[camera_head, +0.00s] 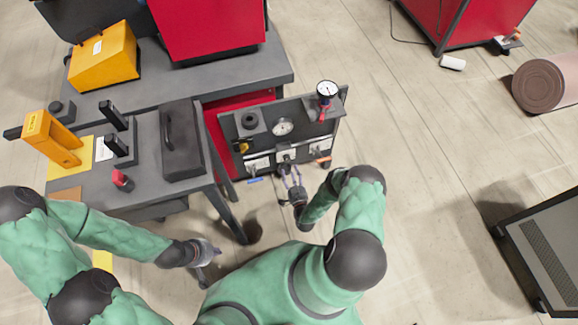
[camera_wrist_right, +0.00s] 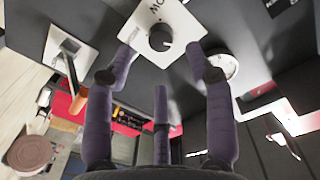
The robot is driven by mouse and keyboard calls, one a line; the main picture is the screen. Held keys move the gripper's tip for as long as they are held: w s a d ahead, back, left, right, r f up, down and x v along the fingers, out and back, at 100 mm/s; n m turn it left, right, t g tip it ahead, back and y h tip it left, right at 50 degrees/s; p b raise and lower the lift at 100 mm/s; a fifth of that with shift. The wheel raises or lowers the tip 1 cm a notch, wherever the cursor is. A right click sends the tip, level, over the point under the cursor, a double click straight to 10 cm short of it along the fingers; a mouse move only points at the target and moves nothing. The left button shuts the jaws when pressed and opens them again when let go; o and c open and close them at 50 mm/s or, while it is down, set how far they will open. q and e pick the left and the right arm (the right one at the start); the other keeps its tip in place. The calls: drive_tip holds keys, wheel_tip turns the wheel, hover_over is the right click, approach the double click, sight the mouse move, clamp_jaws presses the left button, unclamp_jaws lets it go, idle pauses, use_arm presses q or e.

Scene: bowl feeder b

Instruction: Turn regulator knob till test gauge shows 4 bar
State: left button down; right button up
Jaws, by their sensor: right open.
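A dark upright panel (camera_head: 310,115) carries a black round knob (camera_head: 250,121) at upper left, a white dial gauge (camera_head: 283,127) in the middle and another gauge (camera_head: 327,88) on its top right corner. Their needle readings are too small to tell. My right gripper (camera_head: 288,172) is at the panel's lower middle, open. In the right wrist view its purple fingers (camera_wrist_right: 161,62) point at a black knob (camera_wrist_right: 160,37) on a white plate with cut-off lettering; contact is unclear. Which knob is the regulator is unclear. My left gripper (camera_head: 207,251) is low, away from the panel.
An orange handle (camera_head: 323,160) sits right of the lower knob; it shows in the wrist view (camera_wrist_right: 79,104). Left of the panel, a grey table (camera_head: 150,180) bears a black handled block (camera_head: 181,140) and yellow parts (camera_head: 50,138).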

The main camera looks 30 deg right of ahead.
drive_tip(key=v, duration=0.6)
drive_tip(key=shift+s, duration=0.15)
idle(0.3)
drive_tip(key=w+a+r+n+g+y+p, duration=0.2)
drive_tip(key=w+a+r+g+y+p, duration=0.2)
drive_tip(key=w+a+r+g+y, duration=0.4)
drive_tip(key=s+a+r+g+p, duration=0.1)
drive_tip(key=s+a+r+g, duration=0.2)
drive_tip(key=s+r, duration=0.2)
drive_tip(key=s+a+r+n+g+p, duration=0.1)
drive_tip(key=s+a+r+g, duration=0.2)
drive_tip(key=s+r, duration=0.3)
drive_tip(key=s+a+r+n+g+y+p, duration=0.1)
drive_tip(key=s+a+r, duration=0.4)
drive_tip(key=s, duration=0.5)
drive_tip(key=shift+a+r+g, duration=0.15)
drive_tip(key=shift+r+g, duration=0.35)
drive_tip(key=shift+g, duration=0.4)
